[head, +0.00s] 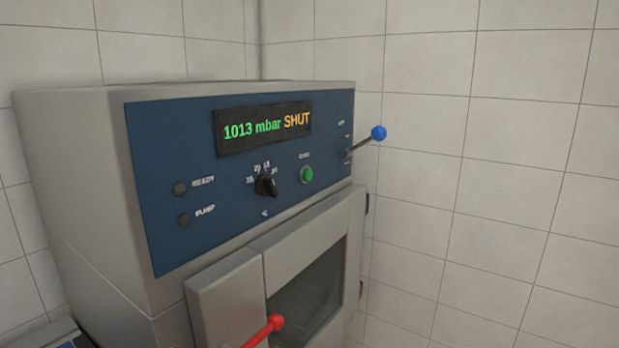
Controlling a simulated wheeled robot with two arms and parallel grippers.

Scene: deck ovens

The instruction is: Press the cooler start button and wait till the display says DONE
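The cooler is a grey metal cabinet (70,200) with a blue control panel (165,125). Its display (264,128) reads "1013 mbar" in green and "SHUT" in orange. A round green button (307,174) sits at the panel's right part, under a small label too blurred to read. A black rotary knob (266,185) with a number scale is left of the button. Neither of my grippers is in view.
A lever with a blue ball (378,132) sticks out at the panel's right edge. Below, a windowed door (310,295) looks closed, with a red-ended handle (268,328) in front. Two dark round lamps or buttons (181,189) sit at the panel's left. Tiled walls stand behind.

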